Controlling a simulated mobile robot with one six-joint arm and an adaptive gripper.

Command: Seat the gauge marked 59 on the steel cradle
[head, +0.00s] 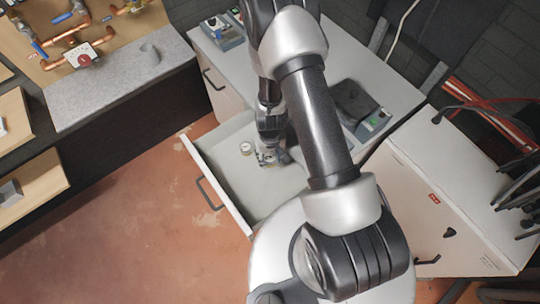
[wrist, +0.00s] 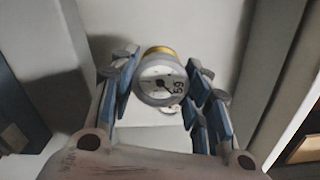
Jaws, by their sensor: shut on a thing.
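My gripper (head: 268,157) is down inside the open drawer in the head view. In the wrist view its blue-padded fingers (wrist: 162,92) are shut on a round white-faced gauge (wrist: 158,84) with a brass-coloured body. The dial is marked 59, with the digits turned on their side. In the head view my fingers largely hide this gauge. A small grey curved piece (head: 149,54) stands on the grey slab at upper left; I cannot tell whether it is the steel cradle.
Another small round gauge (head: 246,147) lies in the open drawer (head: 222,187), left of my gripper. The drawer walls stand close around. A board with copper pipes (head: 84,60) is at upper left. Devices (head: 372,122) stand on the cabinet top. Open floor lies at lower left.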

